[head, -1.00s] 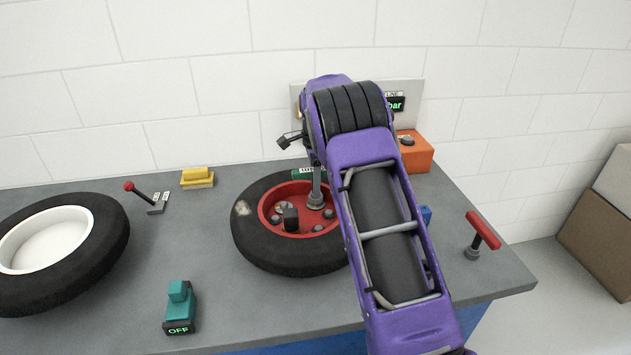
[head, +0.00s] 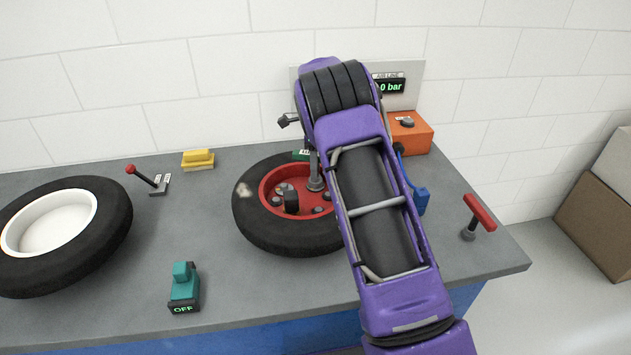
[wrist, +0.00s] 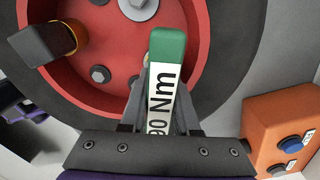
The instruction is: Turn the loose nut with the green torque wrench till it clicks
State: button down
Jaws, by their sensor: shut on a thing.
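The green torque wrench (wrist: 168,48) shows in the wrist view as a green end and a white label reading 90 Nm. My gripper (wrist: 165,85) is shut on it, one finger on each side of the label. In the head view a small green piece of the wrench (head: 301,155) shows at the wheel's far rim. A grey upright post (head: 315,172) stands at the red wheel (head: 268,215); I cannot tell whether it belongs to the wrench. Wheel nuts (wrist: 100,74) show on the red face; I cannot tell which is loose. My arm hides the wheel's right side.
A black tyre (head: 258,238) surrounds the red wheel on the grey bench (head: 225,330). A white-rimmed wheel (head: 120,225), a teal OFF device (head: 183,290), a yellow block (head: 198,158), an orange box (head: 415,134), a blue block (head: 421,200) and a red T-handle (head: 479,212) stand around.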

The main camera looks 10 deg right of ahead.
jog(key=shift+m, duration=0.3)
jog(key=m, duration=0.4)
jog(key=shift+m, duration=0.4)
jog(key=m, duration=0.4)
dwell(0.3)
jog(key=n, duration=0.6)
jog(key=shift+n, duration=1.5)
